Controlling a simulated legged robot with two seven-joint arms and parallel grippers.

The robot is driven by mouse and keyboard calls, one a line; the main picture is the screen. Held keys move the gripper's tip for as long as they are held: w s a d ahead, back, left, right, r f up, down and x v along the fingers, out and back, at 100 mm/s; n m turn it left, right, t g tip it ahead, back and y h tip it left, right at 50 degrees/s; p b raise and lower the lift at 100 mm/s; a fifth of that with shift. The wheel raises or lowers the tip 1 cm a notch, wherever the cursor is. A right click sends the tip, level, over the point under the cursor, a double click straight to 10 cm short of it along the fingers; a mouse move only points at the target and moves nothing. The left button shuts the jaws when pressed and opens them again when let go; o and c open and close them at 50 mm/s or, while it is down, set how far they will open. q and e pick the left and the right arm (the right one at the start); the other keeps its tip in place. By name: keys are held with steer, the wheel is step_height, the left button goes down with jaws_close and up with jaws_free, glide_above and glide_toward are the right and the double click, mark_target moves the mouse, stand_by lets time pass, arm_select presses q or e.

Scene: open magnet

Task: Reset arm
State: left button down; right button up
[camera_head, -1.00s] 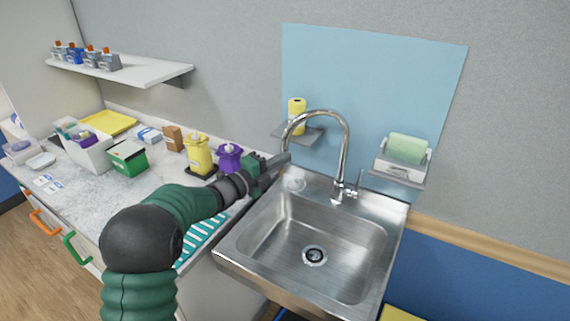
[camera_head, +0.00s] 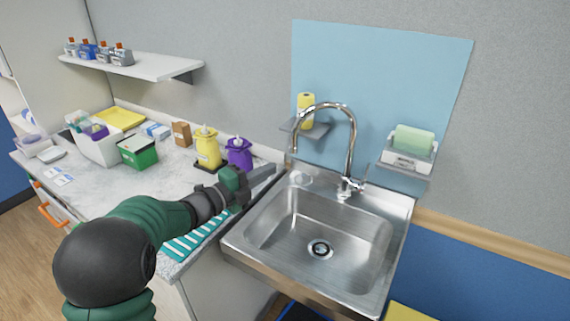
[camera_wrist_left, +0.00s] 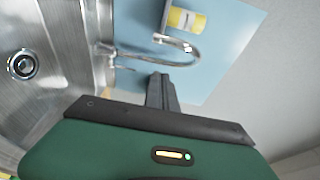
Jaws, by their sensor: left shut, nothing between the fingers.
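My left arm comes in from the lower left in the head view, and its gripper (camera_head: 262,174) is over the counter's right edge, beside the sink. The gripper is shut and empty. In the left wrist view its closed fingers (camera_wrist_left: 161,90) point toward the faucet and the blue wall panel. My right gripper is in neither view.
The steel sink (camera_head: 318,240) with a curved faucet (camera_head: 350,145) is right of the gripper. A purple bottle (camera_head: 239,153) and yellow bottle (camera_head: 208,150) stand close behind it. A teal striped mat (camera_head: 190,243) lies under the arm. The counter's middle is mostly clear.

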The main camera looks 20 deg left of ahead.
arm_select(q)
steer(key=s+d+f+n+g+y+p, duration=0.1)
steer(key=s+f+n+g+y+p, duration=0.2)
steer(key=s+f+n+g+y, duration=0.8)
steer(key=s+d+f+n+g+h, duration=0.1)
steer(key=s+d+f+n, duration=0.1)
steer(key=s, duration=0.4)
steer(key=s+d+f+n+h, duration=0.1)
steer(key=s+d+f+n, duration=0.1)
steer(key=s+f+n, duration=0.2)
steer(key=s+d+f+n+g+h+p, duration=0.1)
steer(key=s+d+f+n, duration=0.1)
steer(key=s+n, duration=0.4)
steer(key=shift+s+d+f+g, duration=0.35)
steer(key=shift+s+f, duration=0.35)
steer(key=shift+s, duration=0.5)
